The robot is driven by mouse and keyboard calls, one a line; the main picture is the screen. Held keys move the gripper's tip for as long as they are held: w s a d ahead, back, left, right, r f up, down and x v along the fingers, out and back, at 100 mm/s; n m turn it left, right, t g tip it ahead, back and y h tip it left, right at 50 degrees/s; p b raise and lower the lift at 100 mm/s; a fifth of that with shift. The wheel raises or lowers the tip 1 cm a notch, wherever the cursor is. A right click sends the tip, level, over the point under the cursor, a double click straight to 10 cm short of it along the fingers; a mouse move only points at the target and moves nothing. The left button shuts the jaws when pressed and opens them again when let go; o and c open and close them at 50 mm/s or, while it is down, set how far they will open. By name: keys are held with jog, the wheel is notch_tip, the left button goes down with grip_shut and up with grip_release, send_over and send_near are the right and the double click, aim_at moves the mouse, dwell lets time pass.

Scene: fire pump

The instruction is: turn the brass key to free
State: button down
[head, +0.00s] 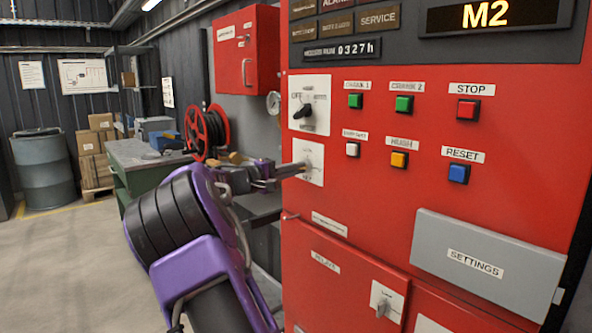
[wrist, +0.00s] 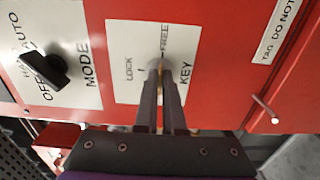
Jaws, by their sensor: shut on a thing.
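The key plate (wrist: 125,65) is a white label on the red panel, marked LOCK, FREE and KEY. It also shows in the head view (head: 314,155). My gripper (wrist: 160,72) reaches onto this plate from below in the wrist view, its two dark fingers nearly together on the brass key (wrist: 157,62). Only a little of the key shows between the fingertips, so I cannot tell whether it points to LOCK or FREE. In the head view, my gripper (head: 303,168) comes from the left and meets the plate.
A black mode knob (head: 302,111) sits just above the key plate. Push buttons, including a white one (head: 352,149), are to the right. A small handle (wrist: 265,108) juts out near the plate. A hose reel (head: 207,131) and green workbench (head: 140,155) stand behind my arm.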

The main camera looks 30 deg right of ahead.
jog(key=c, duration=1)
grip_release()
jog(key=a, duration=0.5)
jog(key=s+a, duration=0.1)
jog(key=a, duration=0.5)
jog(key=s+a, duration=0.1)
jog(key=a, duration=0.5)
jog(key=shift+s+a+p, duration=0.15)
jog(key=shift+s+p, duration=0.05)
jog(key=shift+p, duration=0.2)
jog(key=shift+r, duration=0.1)
